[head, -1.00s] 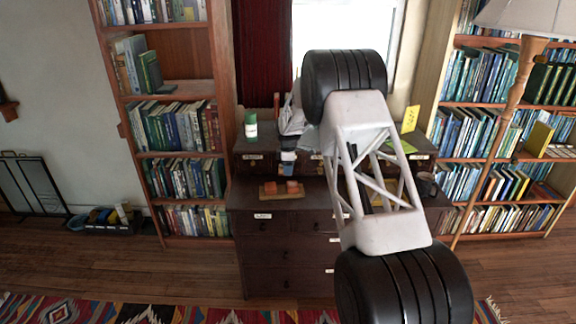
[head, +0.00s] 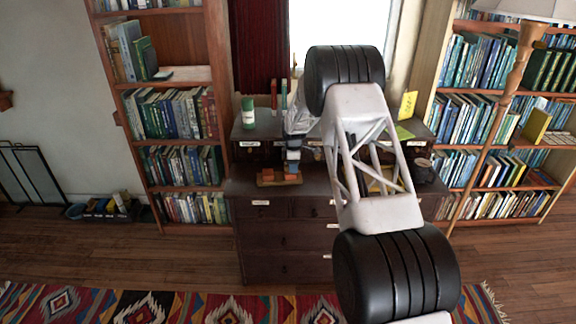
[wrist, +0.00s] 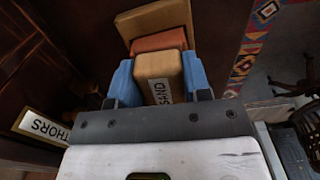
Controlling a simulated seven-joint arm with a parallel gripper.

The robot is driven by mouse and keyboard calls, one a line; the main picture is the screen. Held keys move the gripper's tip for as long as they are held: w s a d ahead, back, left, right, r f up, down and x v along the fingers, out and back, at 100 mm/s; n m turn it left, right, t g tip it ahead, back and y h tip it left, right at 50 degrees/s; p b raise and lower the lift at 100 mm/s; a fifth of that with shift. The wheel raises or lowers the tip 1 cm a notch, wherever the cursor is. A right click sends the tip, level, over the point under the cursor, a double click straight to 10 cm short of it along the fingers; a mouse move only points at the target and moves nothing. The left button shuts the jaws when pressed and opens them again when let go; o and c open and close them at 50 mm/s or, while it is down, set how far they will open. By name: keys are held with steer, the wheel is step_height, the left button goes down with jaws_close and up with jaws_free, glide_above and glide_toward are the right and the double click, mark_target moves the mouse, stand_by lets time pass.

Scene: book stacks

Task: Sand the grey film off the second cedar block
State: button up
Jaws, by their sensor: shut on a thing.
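My gripper (wrist: 158,78) has blue fingers and is shut on a tan sanding block (wrist: 160,68) whose label reads "SAND". In the wrist view a reddish cedar block (wrist: 160,41) is just beyond it, over a tan board (wrist: 152,17). In the head view my gripper (head: 291,162) is low over the right end of the board (head: 266,184). One cedar block (head: 268,174) is on the board to its left. The other (head: 291,177) shows only partly, under my gripper. Contact cannot be told, and no grey film can be made out.
The board lies on a dark chest of drawers (head: 285,238). A green-and-white canister (head: 248,112) stands on its upper level, with a yellow card (head: 408,105) at right. A dark mug (head: 421,170) stands on the right. Bookshelves flank the chest.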

mark_target(285, 164)
steer(key=shift+d+r, duration=0.15)
steer(key=shift+d, duration=0.5)
steer(key=shift+w+d+f, duration=0.1)
steer(key=shift+d+f, duration=0.15)
steer(key=shift+d, duration=0.05)
steer(key=shift+d+r, duration=0.25)
steer(key=shift+d, duration=0.15)
steer(key=shift+d+f, duration=0.15)
steer(key=shift+f, duration=0.05)
steer(key=shift+a+r, duration=0.15)
steer(key=shift+a, duration=1.8)
steer(key=shift+s+a, duration=0.25)
steer(key=shift+a, duration=0.55)
steer(key=shift+a+r, duration=0.1)
steer(key=shift+a, duration=0.35)
steer(key=shift+r, duration=3.85)
